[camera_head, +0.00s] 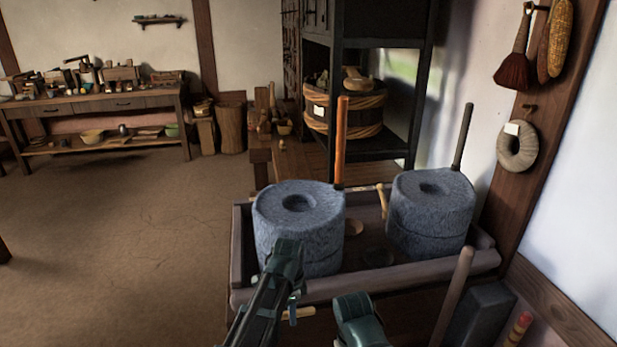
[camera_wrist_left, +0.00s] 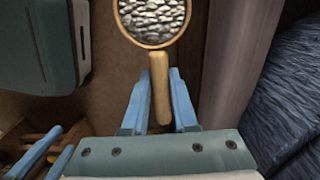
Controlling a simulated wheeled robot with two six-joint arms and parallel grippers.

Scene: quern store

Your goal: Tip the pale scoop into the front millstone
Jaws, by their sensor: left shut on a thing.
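The pale scoop (camera_wrist_left: 160,90) shows in the left wrist view, its round bowl filled with small greyish-white pieces. My left gripper (camera_wrist_left: 153,108) is shut on its handle. In the head view my left gripper (camera_head: 290,262) is in front of the nearer millstone (camera_head: 290,238), hiding part of its lower side. A pale piece, perhaps the scoop (camera_head: 300,313), shows just below it. This nearer stone, seemingly the front one, has a hole in its top and an upright orange handle. Blue fingers, seemingly my right gripper's (camera_wrist_left: 45,152), show at lower left in the wrist view; their opening is unclear.
The second millstone (camera_head: 430,215), with a dark handle, stands at the right in the wooden trough (camera_head: 425,272). A wooden pole (camera_head: 455,295) leans in front of the trough. The floor at the left is free.

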